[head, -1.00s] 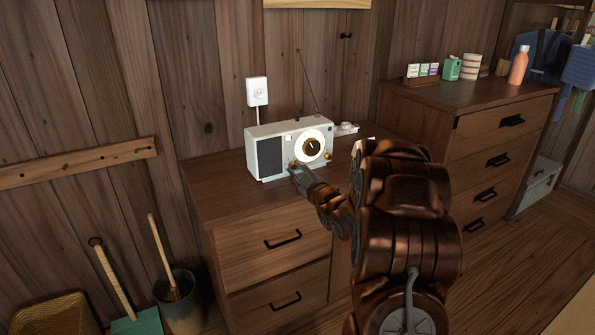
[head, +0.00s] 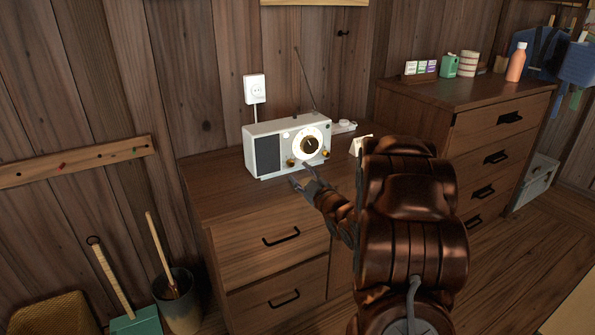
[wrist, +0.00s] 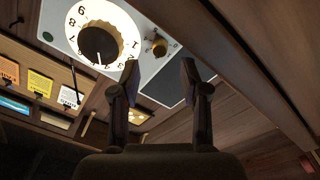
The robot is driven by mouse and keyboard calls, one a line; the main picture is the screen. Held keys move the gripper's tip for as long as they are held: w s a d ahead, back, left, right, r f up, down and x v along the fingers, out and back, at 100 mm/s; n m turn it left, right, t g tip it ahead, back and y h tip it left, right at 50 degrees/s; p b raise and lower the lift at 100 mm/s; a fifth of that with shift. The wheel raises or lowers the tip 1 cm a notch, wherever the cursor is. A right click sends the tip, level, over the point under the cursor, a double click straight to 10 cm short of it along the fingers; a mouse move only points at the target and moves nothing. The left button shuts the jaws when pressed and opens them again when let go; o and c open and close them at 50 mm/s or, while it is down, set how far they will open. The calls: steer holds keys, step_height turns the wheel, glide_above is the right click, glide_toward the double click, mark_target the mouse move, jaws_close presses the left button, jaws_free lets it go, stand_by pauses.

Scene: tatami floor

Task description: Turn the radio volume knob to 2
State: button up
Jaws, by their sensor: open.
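The white radio (head: 262,130) stands upright on the low wooden cabinet, with a round lit dial (head: 309,143) and a gold knob below it on each side. The left gold knob (head: 291,163) is by the dark speaker; the right one (head: 326,154) is by the radio's edge. In the wrist view a gold knob (wrist: 158,45) shows beyond the fingertips, with small marks around it; its setting is too small to read. The dial's black centre knob (wrist: 98,44) has a white pointer. My gripper (head: 302,180) is open and empty, in front of the left knob and apart from it.
The low cabinet (head: 222,185) has bare top to the radio's left. A white socket (head: 254,89) is on the wall behind. A taller drawer chest (head: 470,97) with bottles stands right. A bucket (head: 178,302) and dustpan (head: 137,322) stand on the floor at left.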

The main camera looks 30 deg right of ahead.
steer(key=shift+s+a, duration=0.15)
steer(key=shift+s, duration=1.4)
